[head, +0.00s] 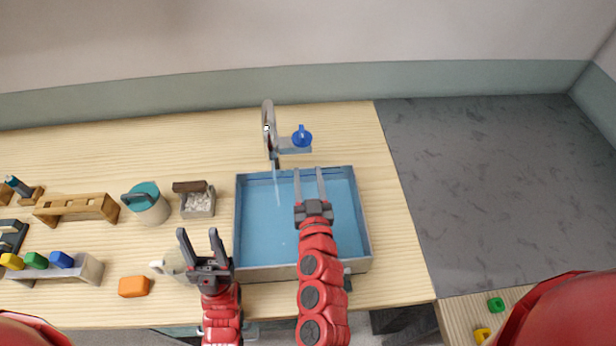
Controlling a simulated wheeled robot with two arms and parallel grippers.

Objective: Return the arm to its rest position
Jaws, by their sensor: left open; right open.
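My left gripper (201,246) is open and empty, with its fingers pointing away from me, near the table's front edge. It partly covers a whitish item (172,264) left of the basin. My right gripper (309,184) is open with nothing visible between its fingers. It reaches over the blue basin (257,240), and its arm crosses the basin's front wall. I cannot tell how high either gripper is above the surfaces below it.
A tap with a blue knob (302,137) stands behind the basin. A teal-lidded pot (147,205), a small tray of pale bits (198,204), an orange block (134,287) and wooden racks (77,208) stand to the left. The wooden table (400,240) is bare right of the basin.

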